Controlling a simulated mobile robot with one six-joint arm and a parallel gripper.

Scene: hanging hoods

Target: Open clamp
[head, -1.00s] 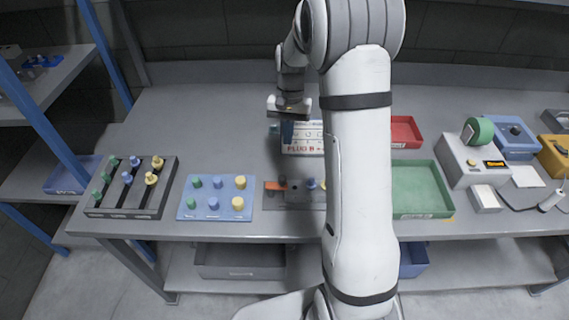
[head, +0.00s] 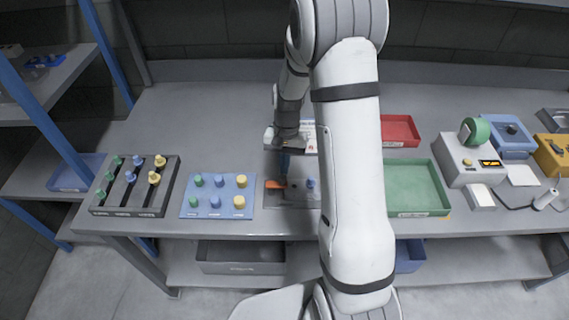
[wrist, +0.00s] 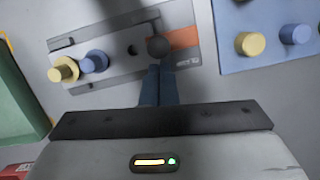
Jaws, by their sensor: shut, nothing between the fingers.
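The clamp fixture is a grey plate (wrist: 110,65) with an orange lever (wrist: 186,38) and a dark round knob (wrist: 158,47) at one end. A blue peg (wrist: 96,61) and a yellow peg (wrist: 63,69) are at its other end in the wrist view. In the head view the fixture (head: 297,200) lies near the table's front, with its orange part (head: 276,183) at the left. My gripper (wrist: 160,68) is shut and empty, its blue fingertips close beside the dark knob. I cannot tell whether they touch it. My arm hides the fixture's right end in the head view.
A blue board with pegs (head: 217,210) lies just left of the fixture, and a black slotted rack (head: 150,204) is further left. A green tray (head: 414,190) is to the right, a red tray (head: 400,131) behind it. Bare table lies behind the boards at left.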

